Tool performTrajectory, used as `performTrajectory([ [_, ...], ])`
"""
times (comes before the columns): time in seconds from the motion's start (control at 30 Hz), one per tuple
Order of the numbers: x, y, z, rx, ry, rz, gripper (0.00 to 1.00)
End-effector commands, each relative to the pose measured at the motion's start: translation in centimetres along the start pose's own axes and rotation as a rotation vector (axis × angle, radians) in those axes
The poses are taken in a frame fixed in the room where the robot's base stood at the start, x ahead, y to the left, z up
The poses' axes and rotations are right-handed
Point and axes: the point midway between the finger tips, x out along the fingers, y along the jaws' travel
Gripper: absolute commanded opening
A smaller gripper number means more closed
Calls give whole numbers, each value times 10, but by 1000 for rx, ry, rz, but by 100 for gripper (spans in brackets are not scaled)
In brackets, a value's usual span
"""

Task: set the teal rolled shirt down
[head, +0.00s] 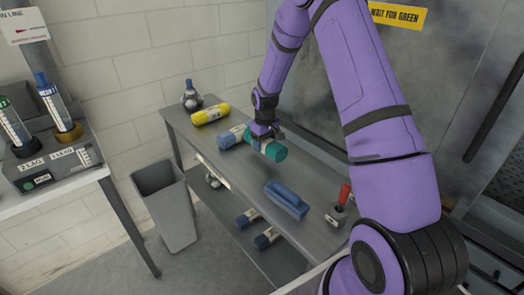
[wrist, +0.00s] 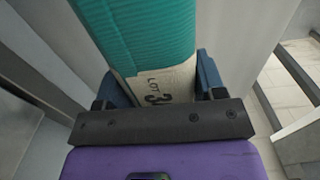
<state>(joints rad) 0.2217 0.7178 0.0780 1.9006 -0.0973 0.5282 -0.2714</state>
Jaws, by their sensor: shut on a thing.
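The teal rolled shirt (head: 274,152) is a short cylinder with a pale label band, held over the grey bench top. In the wrist view the teal roll (wrist: 140,30) runs up from between the fingers, with a label reading "LOT" facing the camera. My gripper (head: 262,137) is shut on the roll near its label band. In the wrist view the blue fingers of my gripper (wrist: 165,88) flank the roll on both sides. I cannot tell whether the roll touches the bench.
A blue roll (head: 232,136) lies close left of the teal roll, and a yellow roll (head: 210,114) lies farther back. A blue brush-like block (head: 287,199) and a red-handled tool (head: 342,198) are nearer on the bench (head: 240,178). A grey bin (head: 165,205) stands left.

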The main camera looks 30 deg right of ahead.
Motion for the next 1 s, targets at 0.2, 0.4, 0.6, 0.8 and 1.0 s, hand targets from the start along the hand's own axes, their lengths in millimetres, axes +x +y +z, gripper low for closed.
performTrajectory([
  [0.2,15,0,0,0,0,0,34],
  [0.4,41,0,0,0,-1,-1,34],
  [0.6,44,0,-1,0,2,0,34],
  [0.8,47,0,0,0,1,0,34],
  [1.0,47,0,0,0,1,0,89],
])
